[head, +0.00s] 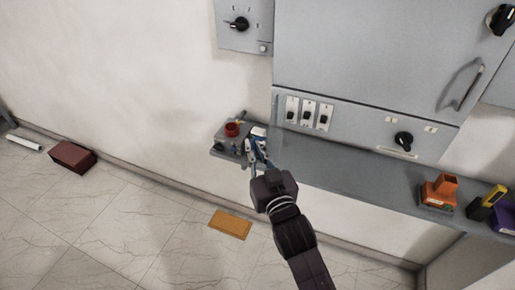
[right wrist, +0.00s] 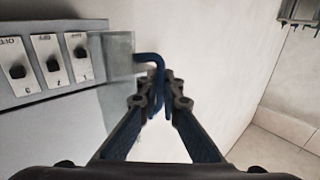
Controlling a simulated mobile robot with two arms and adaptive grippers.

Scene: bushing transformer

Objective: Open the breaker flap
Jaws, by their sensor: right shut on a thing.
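In the right wrist view a clear, greenish flap (right wrist: 116,80) stands at the end of a row of breaker switches (right wrist: 48,62). A bent blue handle (right wrist: 150,58) sticks out from the flap's side. My right gripper (right wrist: 160,102) is shut on this handle, with its fingertips around the lower part. The switch faces show uncovered beside the flap. In the head view my right gripper (head: 257,152) is just below and left of the breaker switches (head: 307,113) on the grey cabinet. The flap is hard to make out there. My left gripper is not in view.
A small shelf (head: 228,152) with a red round part (head: 232,129) is left of my right gripper. A grey ledge (head: 350,175) runs below the cabinet, holding an orange device (head: 439,191) and a yellow-black tool (head: 487,202). An orange block (head: 230,224) lies on the floor.

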